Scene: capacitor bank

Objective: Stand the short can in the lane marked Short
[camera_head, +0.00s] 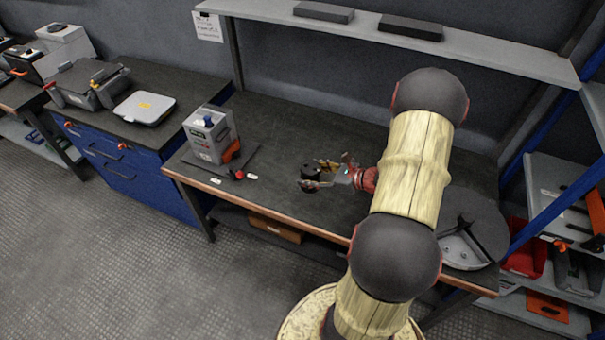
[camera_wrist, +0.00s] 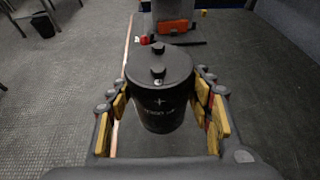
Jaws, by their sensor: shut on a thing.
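A black can (camera_head: 309,180) with two terminals on its lid is upright over the workbench. My gripper (camera_head: 318,174) is shut on it, with a finger on each side. The wrist view shows the can (camera_wrist: 160,88) close up between the yellow finger pads, with pale marks on its side too small to read. I cannot tell whether its base touches the bench. The lanes cannot be made out clearly.
A shelf (camera_head: 480,56) runs above, and a round dark fixture (camera_head: 475,225) stands right.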

